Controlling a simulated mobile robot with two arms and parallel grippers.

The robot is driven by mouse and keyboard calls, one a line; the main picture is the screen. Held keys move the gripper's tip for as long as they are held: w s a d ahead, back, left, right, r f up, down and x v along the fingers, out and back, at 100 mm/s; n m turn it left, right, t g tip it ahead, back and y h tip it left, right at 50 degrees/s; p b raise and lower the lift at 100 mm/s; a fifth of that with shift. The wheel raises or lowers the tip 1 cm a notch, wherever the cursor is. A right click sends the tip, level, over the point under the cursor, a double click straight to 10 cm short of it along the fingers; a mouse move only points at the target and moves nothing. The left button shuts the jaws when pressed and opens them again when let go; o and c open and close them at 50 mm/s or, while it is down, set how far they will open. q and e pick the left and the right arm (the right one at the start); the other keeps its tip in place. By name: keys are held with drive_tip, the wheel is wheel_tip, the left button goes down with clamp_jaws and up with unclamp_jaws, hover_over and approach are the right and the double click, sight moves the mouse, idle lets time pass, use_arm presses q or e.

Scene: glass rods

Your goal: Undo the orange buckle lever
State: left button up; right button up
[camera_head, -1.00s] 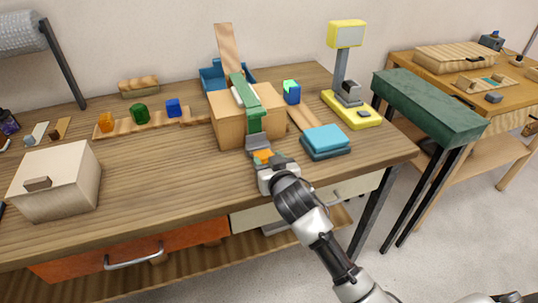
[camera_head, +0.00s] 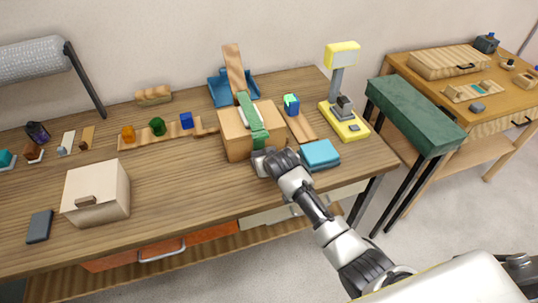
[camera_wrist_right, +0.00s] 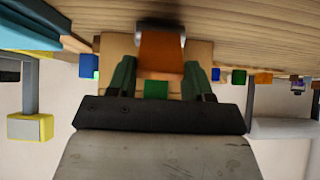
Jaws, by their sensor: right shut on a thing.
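A tan box (camera_head: 236,146) on the workbench has a green strap (camera_head: 252,117) over it. The strap runs down the front of the box, where the buckle is mostly hidden behind my right gripper (camera_head: 266,161). In the right wrist view the orange buckle lever (camera_wrist_right: 160,50) lies between the two dark fingers of my right gripper (camera_wrist_right: 159,68), which is shut on it. A green patch (camera_wrist_right: 156,90) shows just beyond the lever. My left gripper is not in view.
Teal blocks (camera_head: 320,153) lie close to the right of my gripper. A yellow-based device (camera_head: 345,122) stands farther right. A cream box (camera_head: 96,192) sits at the left. Small coloured blocks line a wooden strip (camera_head: 150,139) behind. The bench front between is clear.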

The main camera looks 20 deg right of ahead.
drive_tip(key=shift+w+r+g+p, duration=0.4)
drive_tip(key=shift+r+g+p, duration=0.1)
drive_tip(key=shift+r, duration=0.15)
drive_tip(key=shift+w+a+g+p, duration=0.1)
drive_tip(key=shift+w+g+p, duration=0.4)
drive_tip(key=shift+g, duration=0.3)
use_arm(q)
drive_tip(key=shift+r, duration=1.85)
use_arm(e)
drive_tip(key=shift+w+g, duration=0.7)
drive_tip(key=shift+g, duration=0.6)
drive_tip(key=o, duration=0.9)
drive_tip(key=shift+w, duration=0.1)
drive_tip(key=shift+o, duration=0.2)
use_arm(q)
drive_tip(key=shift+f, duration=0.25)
use_arm(e)
drive_tip(key=v, duration=1)
drive_tip(key=shift+r, duration=0.45)
